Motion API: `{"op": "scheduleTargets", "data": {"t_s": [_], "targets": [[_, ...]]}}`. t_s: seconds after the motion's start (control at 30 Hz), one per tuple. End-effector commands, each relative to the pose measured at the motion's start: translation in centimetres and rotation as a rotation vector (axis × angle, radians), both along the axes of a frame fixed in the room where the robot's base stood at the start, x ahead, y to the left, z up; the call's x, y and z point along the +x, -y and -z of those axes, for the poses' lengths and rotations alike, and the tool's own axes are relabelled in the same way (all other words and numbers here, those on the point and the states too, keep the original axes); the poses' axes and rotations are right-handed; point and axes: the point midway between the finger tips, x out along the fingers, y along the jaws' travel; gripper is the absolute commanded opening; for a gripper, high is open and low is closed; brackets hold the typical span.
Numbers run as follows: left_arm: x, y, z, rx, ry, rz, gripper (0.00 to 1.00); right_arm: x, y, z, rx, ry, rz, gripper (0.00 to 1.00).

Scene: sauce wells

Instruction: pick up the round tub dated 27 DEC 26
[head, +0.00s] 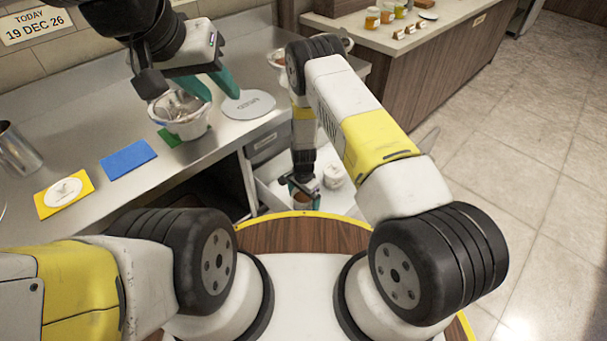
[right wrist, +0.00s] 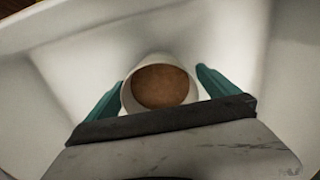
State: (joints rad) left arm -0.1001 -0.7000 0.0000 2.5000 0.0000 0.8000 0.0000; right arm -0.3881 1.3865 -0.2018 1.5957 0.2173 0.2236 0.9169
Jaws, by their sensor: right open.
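My right gripper (head: 302,188) is low inside a white open drawer (head: 342,203), pointing down. In the right wrist view its teal fingers (right wrist: 160,95) are open, one on each side of a round white tub (right wrist: 127,98) with brown contents. Whether they touch it I cannot tell. The tub also shows in the head view (head: 302,201). A second round, pale-topped tub (head: 334,174) stands to its right in the drawer. No date is readable on either. My left gripper (head: 211,86) is open and empty above the counter, by a white container (head: 184,124).
The steel counter (head: 105,133) holds a grey disc (head: 249,103), a blue card (head: 128,159), a yellow card (head: 50,208) with a white disc, and a metal cup (head: 15,150). A wall sign (head: 36,25) reads TODAY 19 DEC 26. Drawer walls (right wrist: 262,60) surround the right gripper.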

Motion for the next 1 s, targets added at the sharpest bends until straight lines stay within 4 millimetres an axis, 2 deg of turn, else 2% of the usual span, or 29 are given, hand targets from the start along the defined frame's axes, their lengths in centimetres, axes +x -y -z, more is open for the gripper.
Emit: {"op": "scheduleTargets", "data": {"t_s": [0.2, 0.23, 0.63, 0.87, 1.0], "targets": [[0.0, 0.0, 0.0, 0.000, 0.000, 0.000, 0.36, 0.0, 0.0, 0.1, 0.001, 0.001, 0.000, 0.99], [0.0, 0.0, 0.0, 0.000, 0.000, 0.000, 0.36, 0.0, 0.0, 0.1, 0.001, 0.001, 0.000, 0.95], [0.0, 0.0, 0.0, 0.000, 0.000, 0.000, 0.36, 0.0, 0.0, 0.0, 0.001, 0.001, 0.000, 0.18], [0.0, 0.0, 0.0, 0.000, 0.000, 0.000, 0.36, 0.1, 0.0, -0.1, 0.001, 0.002, 0.000, 0.18], [0.0, 0.0, 0.0, 0.000, 0.000, 0.000, 0.36, 0.2, 0.0, -1.6, 0.001, 0.004, 0.000, 0.18]]}}
